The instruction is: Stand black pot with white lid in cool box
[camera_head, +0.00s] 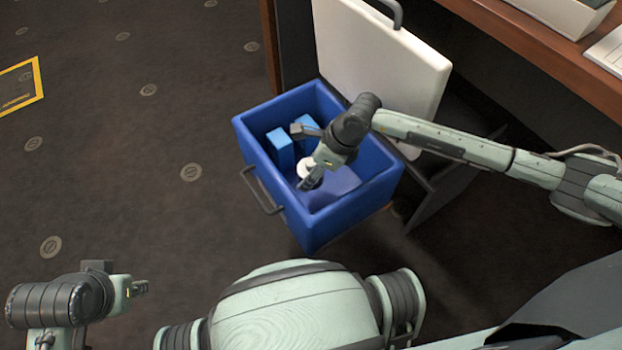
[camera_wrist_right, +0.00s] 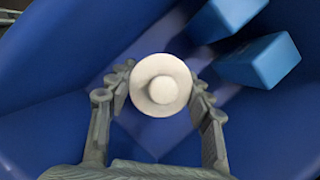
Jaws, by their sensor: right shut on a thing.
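The blue cool box (camera_head: 307,218) stands on the floor with its white lid (camera_head: 378,58) open at the back. My right gripper (camera_head: 309,156) reaches down inside the box. It is shut on the pot, whose round white lid (camera_head: 304,168) shows between the fingers; the lid also shows in the right wrist view (camera_wrist_right: 161,85), with a finger on each side. The pot's black body is hidden below the lid. I cannot tell whether the pot touches the box floor. My left gripper (camera_head: 137,288) is at the lower left, well away from the box; its finger opening is not clear.
Two light-blue blocks (camera_head: 281,150) (camera_wrist_right: 259,61) stand in the box beside the pot, towards its back left. A wooden desk (camera_head: 545,52) is at the right behind the box.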

